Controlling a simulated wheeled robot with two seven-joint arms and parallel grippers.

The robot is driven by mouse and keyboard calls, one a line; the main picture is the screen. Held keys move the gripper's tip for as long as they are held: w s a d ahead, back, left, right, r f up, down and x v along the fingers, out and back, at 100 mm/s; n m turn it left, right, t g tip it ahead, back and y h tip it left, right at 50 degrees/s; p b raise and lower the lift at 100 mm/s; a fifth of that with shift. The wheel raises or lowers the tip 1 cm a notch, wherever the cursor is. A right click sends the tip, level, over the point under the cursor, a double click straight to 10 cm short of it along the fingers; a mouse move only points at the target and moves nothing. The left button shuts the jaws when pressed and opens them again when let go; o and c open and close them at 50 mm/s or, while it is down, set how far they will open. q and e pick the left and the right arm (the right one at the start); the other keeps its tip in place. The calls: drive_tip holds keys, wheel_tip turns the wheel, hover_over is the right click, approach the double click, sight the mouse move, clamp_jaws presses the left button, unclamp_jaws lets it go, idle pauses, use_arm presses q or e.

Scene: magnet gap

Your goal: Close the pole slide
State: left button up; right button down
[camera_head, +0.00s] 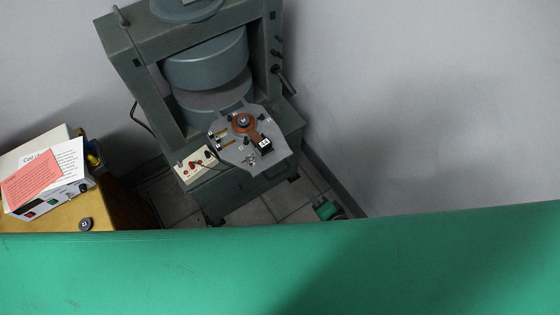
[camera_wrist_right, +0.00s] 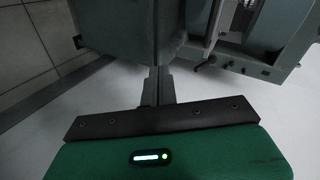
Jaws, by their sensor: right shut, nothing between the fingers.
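The grey magnet (camera_head: 122,45) stands against the wall, with an upper round pole (camera_head: 207,66) above a lower one. A light grey plate (camera_head: 232,152) with a copper-coloured ring (camera_head: 243,123) juts out at its front. I cannot tell for sure which part is the pole slide. A lever (camera_head: 287,82) sticks out of the magnet's right side. My right gripper (camera_head: 321,204) is low, right of the magnet's base, partly hidden by the green surface in front. In the right wrist view its fingers (camera_wrist_right: 158,84) are shut and empty, with grey magnet parts (camera_wrist_right: 110,25) beyond. My left gripper is not in view.
A wooden table (camera_head: 125,208) at the left bears a white box (camera_head: 48,205) with papers on it, and a small dark knob (camera_head: 85,224). A panel with terminals (camera_head: 194,164) sits at the magnet's front. Tiled floor shows around the base; the wall at right is bare.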

wheel_tip(320, 180, up, 7)
drive_tip(key=a+m+t+y, duration=0.1)
drive_tip(key=a+m, duration=0.1)
drive_tip(key=a, duration=0.1)
drive_tip(key=p, duration=0.2)
approach(274, 152)
drive_tip(key=x, duration=0.6)
drive_tip(key=shift+w+f, duration=0.2)
drive_tip(key=shift+f, duration=0.05)
drive_tip(key=shift+a, duration=0.1)
